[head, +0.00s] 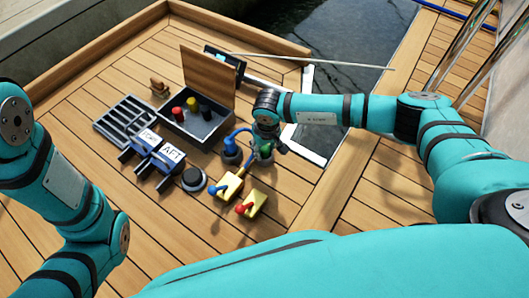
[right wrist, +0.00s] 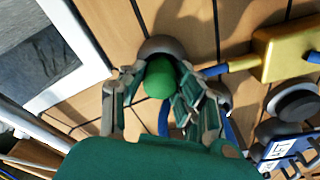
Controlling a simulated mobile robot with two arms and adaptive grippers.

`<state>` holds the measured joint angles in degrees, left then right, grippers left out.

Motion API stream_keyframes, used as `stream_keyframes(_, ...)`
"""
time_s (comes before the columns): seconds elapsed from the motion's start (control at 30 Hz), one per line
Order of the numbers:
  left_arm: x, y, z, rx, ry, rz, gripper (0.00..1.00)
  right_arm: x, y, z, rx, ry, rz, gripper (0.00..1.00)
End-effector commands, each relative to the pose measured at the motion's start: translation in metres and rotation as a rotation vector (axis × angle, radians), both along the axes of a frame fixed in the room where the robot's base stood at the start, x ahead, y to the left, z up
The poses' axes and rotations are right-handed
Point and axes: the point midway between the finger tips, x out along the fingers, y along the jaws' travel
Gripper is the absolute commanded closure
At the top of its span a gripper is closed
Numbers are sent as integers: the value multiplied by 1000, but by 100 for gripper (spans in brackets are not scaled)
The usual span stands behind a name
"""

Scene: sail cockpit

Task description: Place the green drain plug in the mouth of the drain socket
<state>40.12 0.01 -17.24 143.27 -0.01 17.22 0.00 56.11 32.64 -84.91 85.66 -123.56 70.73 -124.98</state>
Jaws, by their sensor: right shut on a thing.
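My right gripper (right wrist: 152,95) is shut on the green drain plug (right wrist: 160,78), whose rounded green top shows between the fingers in the right wrist view. In the head view the plug (head: 265,149) is partly covered by my right gripper (head: 264,142). A dark grey round rim (right wrist: 162,46), which may be the drain socket, shows just beyond the plug. I cannot tell whether the plug touches it or is in its mouth. My left arm is at the left of the head view, but its gripper is out of view.
A blue hose with a dark base (head: 231,156) stands close left of my right gripper. Two yellow valve blocks (head: 252,204), a black round disc (head: 193,179), AFT-labelled blocks (head: 171,156), an open box (head: 204,128) and a slotted tray (head: 124,118) occupy the deck. The front deck is clear.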

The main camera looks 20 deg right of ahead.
Motion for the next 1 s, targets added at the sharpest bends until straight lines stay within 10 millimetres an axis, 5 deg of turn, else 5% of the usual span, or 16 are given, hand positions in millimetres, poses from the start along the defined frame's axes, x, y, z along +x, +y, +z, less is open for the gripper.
stream_keyframes(0.5, 0, 0, -7, 0, 1, 1, 68, 0, 0, -10, 0, -1, 0, 96)
stream_keyframes(0.53, 0, 0, -6, 0, 1, 1, 68, 0, 0, -9, 0, -1, 0, 66)
stream_keyframes(0.7, 0, 0, -6, 0, 1, 1, 68, 0, 0, -9, 0, -1, 0, 46)
stream_keyframes(1.0, 0, 0, -6, 0, 1, 1, 68, -1, 0, -9, 0, 1, 0, 46)
